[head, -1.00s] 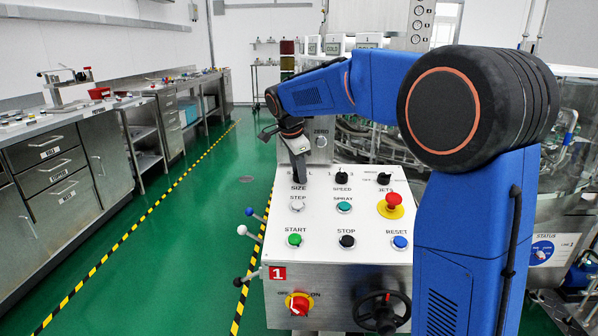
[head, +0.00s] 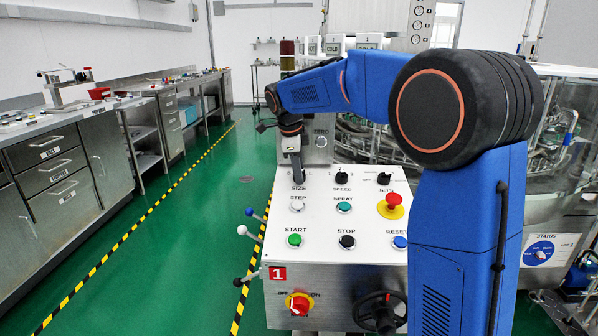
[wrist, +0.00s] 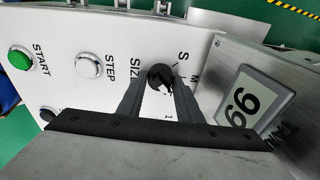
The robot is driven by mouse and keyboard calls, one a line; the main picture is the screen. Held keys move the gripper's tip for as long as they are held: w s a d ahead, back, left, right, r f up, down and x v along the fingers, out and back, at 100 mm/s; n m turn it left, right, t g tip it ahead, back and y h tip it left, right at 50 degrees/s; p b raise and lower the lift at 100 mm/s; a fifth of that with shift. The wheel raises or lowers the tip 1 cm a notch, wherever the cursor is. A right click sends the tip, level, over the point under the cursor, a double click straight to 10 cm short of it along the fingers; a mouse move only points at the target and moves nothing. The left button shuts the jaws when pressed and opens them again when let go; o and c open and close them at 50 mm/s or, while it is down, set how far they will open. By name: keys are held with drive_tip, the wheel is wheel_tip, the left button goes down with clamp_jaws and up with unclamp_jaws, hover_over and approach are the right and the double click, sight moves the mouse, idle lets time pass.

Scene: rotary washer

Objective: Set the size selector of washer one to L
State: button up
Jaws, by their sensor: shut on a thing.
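My gripper (head: 298,178) reaches down onto the SIZE selector at the upper left of washer one's sloped panel (head: 325,214). In the wrist view its two fingers (wrist: 160,85) are shut on the black size selector knob (wrist: 160,75), one on each side. The letters S and M show beside the knob in the wrist view. A further mark lies between the fingers, partly hidden and hard to read. In the head view my gripper covers the knob. I cannot tell for sure which letter the knob points to.
SPEED (head: 342,178) and JETS (head: 384,180) knobs sit to the right. STEP (head: 297,206) and SPRAY (head: 344,207) buttons are just below. A red stop button (head: 394,200) stands up on the right.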

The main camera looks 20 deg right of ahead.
drive_tip(key=o, duration=1)
drive_tip(key=v, duration=1.7)
drive_tip(key=shift+r, duration=0.2)
drive_tip(key=shift+s, duration=0.15)
drive_tip(key=s+d+f+n+y, duration=0.1)
drive_tip(key=s+d+f+n, duration=0.25)
drive_tip(key=s, duration=0.35)
drive_tip(key=s+d+f+n+t, duration=0.1)
drive_tip(key=s+d+f+n, duration=0.1)
drive_tip(key=s+n, duration=0.35)
drive_tip(key=s+d+f+n+y, duration=0.1)
drive_tip(key=s+d+f+n, duration=0.15)
drive_tip(key=s, duration=0.65)
drive_tip(key=s+f+n, duration=0.3)
drive_tip(key=s+f, duration=0.3)
drive_tip(key=s+d+f+n+t, duration=0.1)
drive_tip(key=s+f+n, duration=0.3)
drive_tip(key=s+f, duration=0.2)
drive_tip(key=s+d+f+n, duration=0.1)
drive_tip(key=s+f+n, duration=0.2)
drive_tip(key=s+f, duration=0.3)
drive_tip(key=shift+s+n, duration=0.2)
drive_tip(key=shift+n, duration=0.05)
